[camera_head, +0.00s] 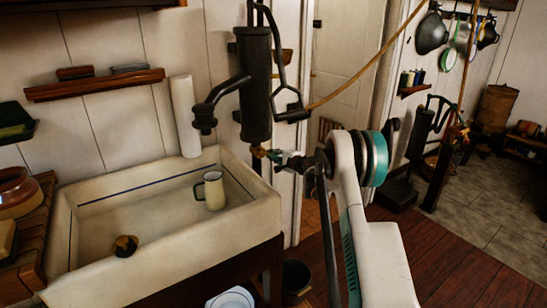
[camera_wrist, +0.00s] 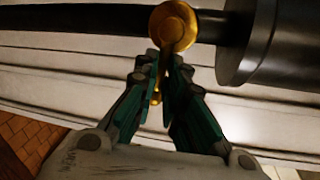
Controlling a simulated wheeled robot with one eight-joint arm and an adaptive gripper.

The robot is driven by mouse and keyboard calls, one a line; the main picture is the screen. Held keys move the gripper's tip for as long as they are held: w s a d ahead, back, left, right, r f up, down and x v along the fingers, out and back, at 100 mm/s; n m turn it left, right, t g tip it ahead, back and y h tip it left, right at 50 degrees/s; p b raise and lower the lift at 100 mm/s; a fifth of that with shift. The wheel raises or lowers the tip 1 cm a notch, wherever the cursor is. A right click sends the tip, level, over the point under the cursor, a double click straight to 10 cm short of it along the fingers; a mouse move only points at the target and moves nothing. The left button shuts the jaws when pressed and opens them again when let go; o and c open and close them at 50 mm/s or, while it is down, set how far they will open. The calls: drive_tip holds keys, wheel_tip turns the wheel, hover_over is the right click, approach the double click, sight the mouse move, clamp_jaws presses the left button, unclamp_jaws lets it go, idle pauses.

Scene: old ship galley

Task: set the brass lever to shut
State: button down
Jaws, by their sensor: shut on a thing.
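The brass lever (camera_wrist: 174,26) shows in the wrist view as a round gold hub on a dark pipe, with a narrow part running down between my fingers. In the head view a small bit of brass (camera_head: 258,151) shows just below the black pump cylinder (camera_head: 254,84). My gripper (camera_wrist: 163,75) is shut on the lever, its green-sided fingers on either side of it. In the head view my gripper (camera_head: 273,155) reaches in from the right, below the pump. The fingers hide part of the lever, and I cannot tell its exact setting.
A cream sink (camera_head: 235,241) stands to the left below the pump, with a cream mug (camera_head: 214,190) and a small dark round object (camera_head: 125,246) in it. A dark bucket (camera_head: 296,280) stands under the sink's right side.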

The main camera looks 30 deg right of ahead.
drive_tip(key=shift+d+r+n+h, duration=0.3)
drive_tip(key=shift+r+n, duration=0.1)
drive_tip(key=shift+n, duration=0.4)
drive_tip(key=shift+r, duration=0.1)
drive_tip(key=c, duration=1.8)
unclamp_jaws()
drive_tip(key=shift+o, duration=0.7)
drive_tip(key=shift+d, duration=0.25)
drive_tip(key=a+v, duration=0.1)
drive_tip(key=v, duration=1)
drive_tip(key=shift+s+d, duration=0.35)
drive_tip(key=shift+s, duration=0.15)
